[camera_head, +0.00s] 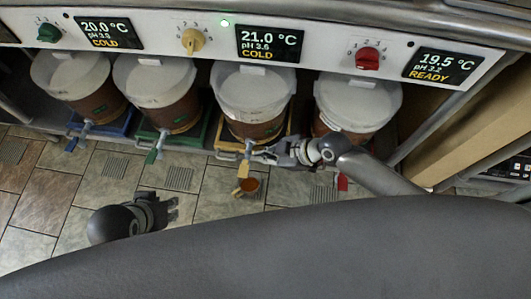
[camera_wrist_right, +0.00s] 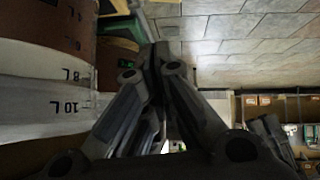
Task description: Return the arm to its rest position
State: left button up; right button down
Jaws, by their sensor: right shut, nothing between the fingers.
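My right arm comes in from the right in the head view, across the front of the right-hand buckets. Its gripper (camera_head: 262,154) is beside the tap of the third bucket (camera_head: 254,95). In the right wrist view the fingers (camera_wrist_right: 160,52) are closed together with nothing between them. A bucket wall with litre marks (camera_wrist_right: 45,105) is close on their left. My left gripper (camera_head: 168,204) is low over the tiled floor at left, away from the buckets. It is small and dark, so its finger gap is unclear.
Several buckets stand in a row under a panel (camera_head: 325,50) with dials and displays. Blue (camera_head: 75,127), green (camera_head: 143,149) and yellow (camera_head: 236,173) taps project forward. A small brown cup (camera_head: 250,185) is below the yellow tap. Open tiled floor (camera_head: 100,180) lies in front.

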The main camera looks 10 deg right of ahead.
dwell(0.3)
